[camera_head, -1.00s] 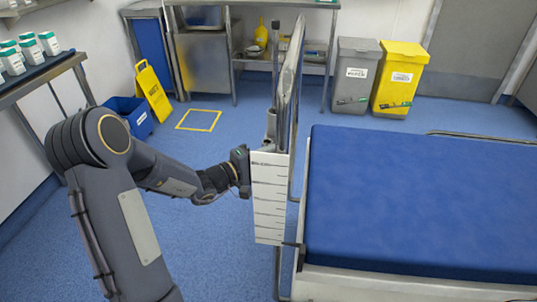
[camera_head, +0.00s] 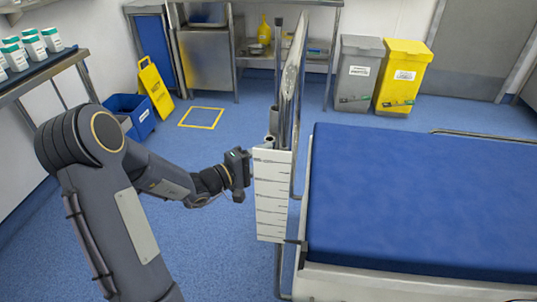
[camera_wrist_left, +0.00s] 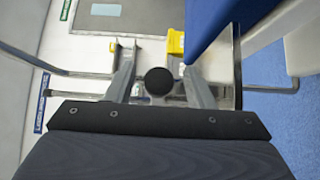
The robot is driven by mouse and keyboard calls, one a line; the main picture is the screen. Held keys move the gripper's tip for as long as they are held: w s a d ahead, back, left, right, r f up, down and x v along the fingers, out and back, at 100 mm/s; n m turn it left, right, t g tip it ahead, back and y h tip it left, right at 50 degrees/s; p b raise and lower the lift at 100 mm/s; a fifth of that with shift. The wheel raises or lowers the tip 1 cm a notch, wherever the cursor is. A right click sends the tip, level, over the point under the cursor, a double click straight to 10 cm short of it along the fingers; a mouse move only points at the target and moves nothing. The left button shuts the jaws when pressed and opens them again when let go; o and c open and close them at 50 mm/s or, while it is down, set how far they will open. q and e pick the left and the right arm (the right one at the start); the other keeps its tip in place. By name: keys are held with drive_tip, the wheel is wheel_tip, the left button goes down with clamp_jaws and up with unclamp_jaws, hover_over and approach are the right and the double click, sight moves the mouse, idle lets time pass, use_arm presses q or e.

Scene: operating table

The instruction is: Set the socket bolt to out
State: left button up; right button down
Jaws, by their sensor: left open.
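My left gripper (camera_head: 242,170) is at the left side of the upright white plate with dark ruled lines (camera_head: 272,200), beside the bed. In the left wrist view its two fingers are apart. A round black knob (camera_wrist_left: 158,81), which looks like the socket bolt's head, shows between them, and I see no finger closed on it. The bolt's shaft is hidden. In the head view the gripper hides the bolt. A grey upright tube, the likely socket (camera_head: 271,142), stands at the plate's top. My right gripper is out of view.
A grey bin (camera_head: 358,75) and a yellow bin (camera_head: 402,77) stand behind. A shelf with bottles (camera_head: 45,72) is at left.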

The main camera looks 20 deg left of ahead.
use_arm(q)
drive_tip(key=v, duration=0.6)
idle(0.4)
